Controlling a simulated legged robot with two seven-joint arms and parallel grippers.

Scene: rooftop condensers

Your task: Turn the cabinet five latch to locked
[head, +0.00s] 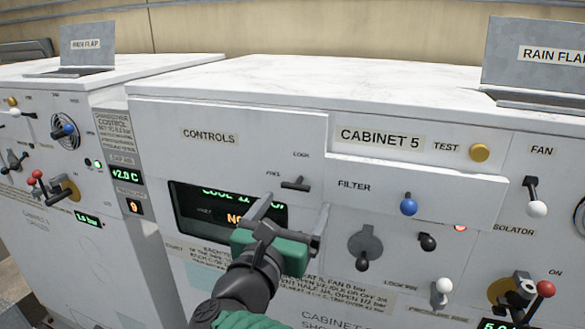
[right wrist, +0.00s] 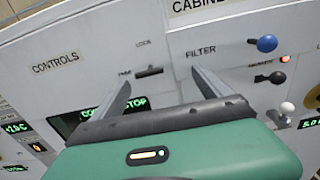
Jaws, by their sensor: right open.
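The cabinet five latch (head: 296,184) is a small dark handle on the white controls panel. It lies about level, with the FREE label at its left end and the LOCK label above it. In the right wrist view the latch (right wrist: 149,71) shows between and just beyond my fingertips. My right gripper (head: 294,206), green with grey fingers, is open and empty. It is in front of the panel, a little below the latch in the head view, and appears apart from it. My left gripper is not in view.
A dark display (head: 188,207) sits behind my right gripper. To the right are a blue-knobbed filter lever (head: 408,205), a round grey rotary handle (head: 364,243) and a fan lever (head: 535,207). A neighbouring cabinet (head: 60,240) stands left. The white top (head: 300,80) is mostly clear.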

